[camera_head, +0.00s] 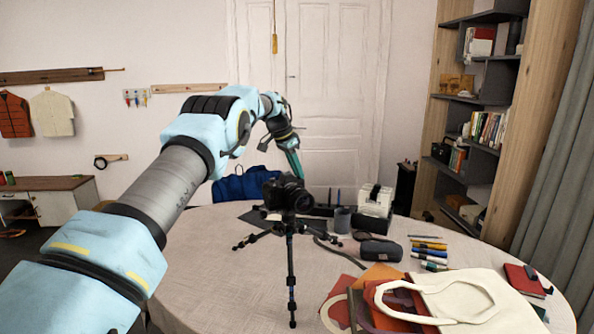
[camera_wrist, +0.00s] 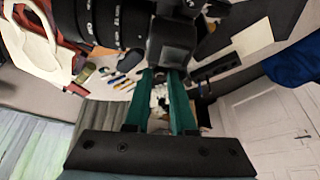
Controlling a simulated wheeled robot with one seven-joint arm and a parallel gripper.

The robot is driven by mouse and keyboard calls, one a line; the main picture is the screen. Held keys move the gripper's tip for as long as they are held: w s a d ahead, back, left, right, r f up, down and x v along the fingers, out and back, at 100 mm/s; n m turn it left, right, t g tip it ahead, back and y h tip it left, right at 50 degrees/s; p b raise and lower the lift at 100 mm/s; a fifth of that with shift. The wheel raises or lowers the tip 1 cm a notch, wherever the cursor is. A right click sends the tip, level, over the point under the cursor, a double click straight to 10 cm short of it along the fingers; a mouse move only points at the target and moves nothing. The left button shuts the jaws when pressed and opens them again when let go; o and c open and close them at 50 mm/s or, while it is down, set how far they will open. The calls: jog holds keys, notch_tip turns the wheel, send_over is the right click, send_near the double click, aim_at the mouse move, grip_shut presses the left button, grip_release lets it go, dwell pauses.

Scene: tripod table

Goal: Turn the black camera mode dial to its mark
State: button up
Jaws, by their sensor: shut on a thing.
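The black camera (camera_head: 286,194) sits on a black tripod (camera_head: 291,262) that stands on the table. Its ribbed lens and body (camera_wrist: 105,20) fill the top of the wrist view. My gripper (camera_head: 297,174) comes down from above with teal fingers to the top of the camera. In the wrist view my gripper (camera_wrist: 161,74) has its fingertips close together at the camera's top, beside a black raised block (camera_wrist: 173,42). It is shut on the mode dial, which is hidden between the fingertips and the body. The dial's mark cannot be made out.
The round table (camera_head: 215,265) holds a white boxy device (camera_head: 375,201), a dark grey case (camera_head: 380,250), several markers (camera_head: 429,252) and a cream tote bag (camera_head: 455,297) at the right. The table's left part is mostly clear. A blue bag (camera_head: 243,184) is behind.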

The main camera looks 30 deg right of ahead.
grip_shut()
jog(key=shift+s+f+n+b, duration=0.1)
jog(key=shift+n+b, duration=0.3)
jog(key=shift+b, duration=0.1)
jog(key=shift+n+t, duration=0.3)
jog(key=shift+n, duration=0.1)
jog(key=o, duration=0.7)
grip_release()
jog(key=w+b+v, duration=0.1)
jog(key=b+v, duration=0.2)
jog(key=v, duration=0.8)
jog(key=shift+s, duration=0.45)
